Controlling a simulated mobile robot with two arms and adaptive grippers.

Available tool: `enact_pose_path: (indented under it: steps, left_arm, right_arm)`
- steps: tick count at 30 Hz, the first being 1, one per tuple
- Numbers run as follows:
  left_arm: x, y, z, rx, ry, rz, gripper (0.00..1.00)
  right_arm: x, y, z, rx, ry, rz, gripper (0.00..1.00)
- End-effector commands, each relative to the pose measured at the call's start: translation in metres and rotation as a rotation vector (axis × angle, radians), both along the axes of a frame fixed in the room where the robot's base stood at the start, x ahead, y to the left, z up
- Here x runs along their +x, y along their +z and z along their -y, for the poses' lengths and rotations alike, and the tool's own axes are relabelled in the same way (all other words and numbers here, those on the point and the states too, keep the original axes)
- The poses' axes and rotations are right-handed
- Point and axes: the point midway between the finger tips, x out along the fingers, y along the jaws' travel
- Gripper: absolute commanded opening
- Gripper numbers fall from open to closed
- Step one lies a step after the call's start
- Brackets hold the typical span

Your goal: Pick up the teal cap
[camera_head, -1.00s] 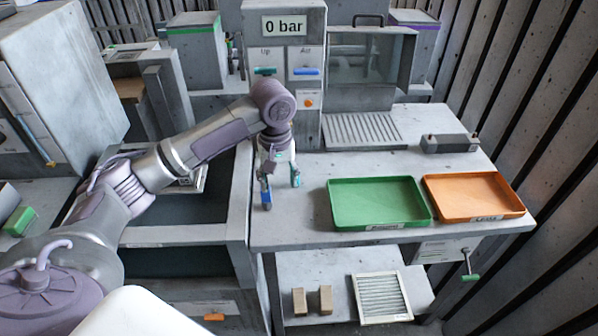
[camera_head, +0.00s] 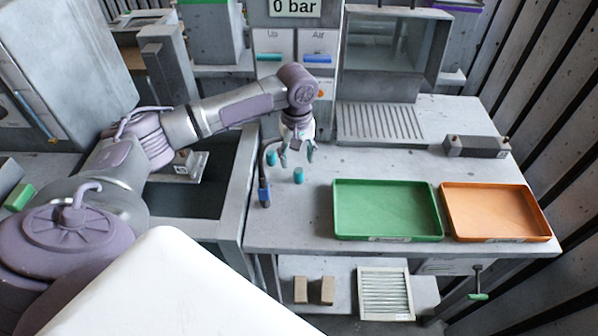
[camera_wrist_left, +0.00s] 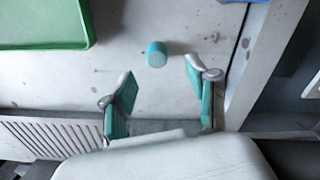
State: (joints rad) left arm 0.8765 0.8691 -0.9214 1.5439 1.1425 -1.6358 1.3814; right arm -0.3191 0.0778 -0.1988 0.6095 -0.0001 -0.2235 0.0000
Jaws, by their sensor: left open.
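The teal cap (camera_head: 298,175) is a short cylinder on the grey bench top, left of the green tray. It also shows in the left wrist view (camera_wrist_left: 157,54), just beyond the fingertips and roughly midway between them. My left gripper (camera_head: 297,162) is open and empty, pointing down just behind the cap; its teal-padded fingers (camera_wrist_left: 160,72) are spread wide and do not appear to touch it. My right gripper is not in view.
A green tray (camera_head: 388,237) and an orange tray (camera_head: 500,238) stand to the right. A hose with a dark and blue end (camera_head: 264,193) lies near the bench's left edge. A grey bar block (camera_head: 476,146) sits at the back right. Bare bench lies between cap and green tray.

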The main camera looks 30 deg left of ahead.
Motion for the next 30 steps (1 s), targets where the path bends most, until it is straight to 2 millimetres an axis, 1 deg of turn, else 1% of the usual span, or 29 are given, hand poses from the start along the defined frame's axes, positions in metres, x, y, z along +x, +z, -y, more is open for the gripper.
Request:
enact_pose_path:
  steps: [5,8,10,13,16,21,22,23,30]
  left_arm:
    - [-0.002,-0.012,0.003,0.001,-0.001,-0.002,0.59]
    - [-0.004,-0.027,0.007,0.0,0.0,-0.004,0.59]
    - [-0.004,-0.039,0.008,0.001,0.001,-0.003,0.59]
    - [-0.004,-0.05,0.008,0.001,-0.001,-0.002,0.59]
    - [-0.003,-0.054,0.008,0.001,-0.001,0.002,0.59]
    - [-0.003,-0.055,0.008,0.001,-0.001,0.002,0.59]
    - [-0.003,-0.055,0.008,0.001,-0.001,0.002,0.57]
    - [-0.003,-0.055,0.008,0.001,-0.001,0.002,0.52]
    - [-0.004,-0.055,0.008,0.001,-0.001,0.001,0.12]
  right_arm:
    - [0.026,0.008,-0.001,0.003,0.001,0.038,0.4]
    - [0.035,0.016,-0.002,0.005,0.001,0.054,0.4]
    - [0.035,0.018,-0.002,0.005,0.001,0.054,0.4]
    - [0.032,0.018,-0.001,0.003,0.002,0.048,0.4]
    - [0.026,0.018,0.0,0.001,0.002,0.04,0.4]
    - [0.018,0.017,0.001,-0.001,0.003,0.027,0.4]
    - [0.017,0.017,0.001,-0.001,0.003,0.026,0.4]
    - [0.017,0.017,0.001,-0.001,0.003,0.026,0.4]
    - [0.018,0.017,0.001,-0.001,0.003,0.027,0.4]
